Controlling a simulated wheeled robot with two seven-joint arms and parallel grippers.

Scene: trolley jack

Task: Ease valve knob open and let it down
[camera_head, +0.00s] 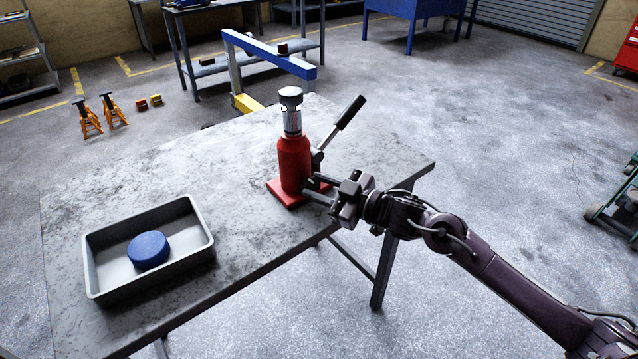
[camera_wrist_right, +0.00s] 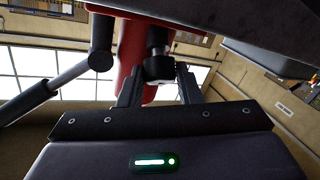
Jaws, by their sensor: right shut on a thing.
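A red bottle jack (camera_head: 294,162) stands upright on its red base near the right end of the metal table. Its silver ram (camera_head: 292,119) sticks up with a dark round saddle (camera_head: 290,96) on top. Its lever with a black grip slants up to the right (camera_head: 346,114). My right gripper (camera_head: 309,189) reaches in low from the right. In the right wrist view, its two fingers (camera_wrist_right: 160,84) are shut on the dark valve knob (camera_wrist_right: 159,67), against the red body (camera_wrist_right: 131,50). My left gripper is in neither view.
A grey tray (camera_head: 150,284) holding a blue round disc (camera_head: 149,249) sits at the table's left. The table (camera_head: 225,170) between tray and jack is bare. Behind stand a blue and yellow hoist (camera_head: 265,52) and orange stands (camera_head: 100,114) on the floor.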

